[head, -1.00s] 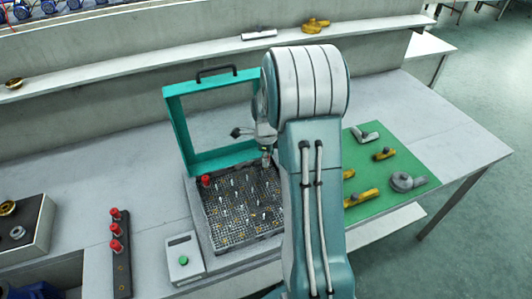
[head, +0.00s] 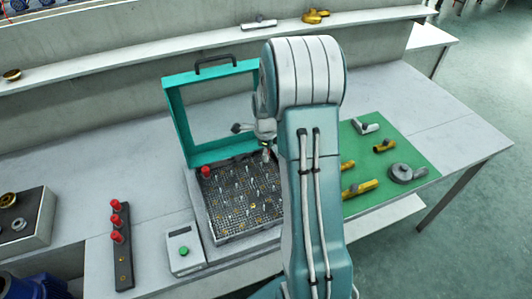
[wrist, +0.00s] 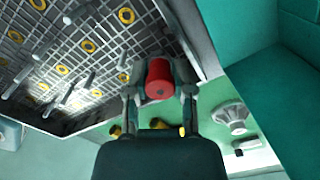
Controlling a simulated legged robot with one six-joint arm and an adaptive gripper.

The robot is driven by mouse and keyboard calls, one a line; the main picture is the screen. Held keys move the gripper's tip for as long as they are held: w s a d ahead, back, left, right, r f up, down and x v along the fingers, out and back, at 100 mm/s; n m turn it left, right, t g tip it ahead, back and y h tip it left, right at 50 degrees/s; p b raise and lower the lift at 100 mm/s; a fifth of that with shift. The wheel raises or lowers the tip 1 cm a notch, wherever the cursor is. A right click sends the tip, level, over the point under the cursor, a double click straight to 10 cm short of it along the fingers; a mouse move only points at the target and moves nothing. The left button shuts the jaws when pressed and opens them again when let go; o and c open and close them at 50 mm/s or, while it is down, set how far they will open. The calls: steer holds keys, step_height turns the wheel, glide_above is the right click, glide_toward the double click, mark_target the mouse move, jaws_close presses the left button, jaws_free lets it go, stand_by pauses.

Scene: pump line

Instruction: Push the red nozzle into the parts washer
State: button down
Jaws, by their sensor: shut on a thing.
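The parts washer (head: 199,207) stands on the bench with its teal lid (head: 176,112) raised. Inside is a mesh basket (wrist: 60,22) with upright pegs and yellow rings. One red nozzle (head: 205,171) stands in the basket's back left corner. My gripper (wrist: 160,80) is shut on another red nozzle (wrist: 159,86), at the basket's right side. In the head view my gripper (head: 266,154) is partly hidden by my arm, and I cannot make out the held nozzle there.
A black rack (head: 123,262) with several red nozzles stands left of the washer, beside a grey box with a green button (head: 184,251). A green mat (head: 392,158) with yellow and grey fittings lies to the right. The raised lid stands behind the basket.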

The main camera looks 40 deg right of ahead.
steer(key=shift+f, duration=0.25)
stand_by(0.7)
steer(key=shift+c, duration=2)
jaws_free()
steer(key=shift+w+r, duration=0.1)
steer(key=shift+r, duration=2.95)
step_height(320, 180, up, 12)
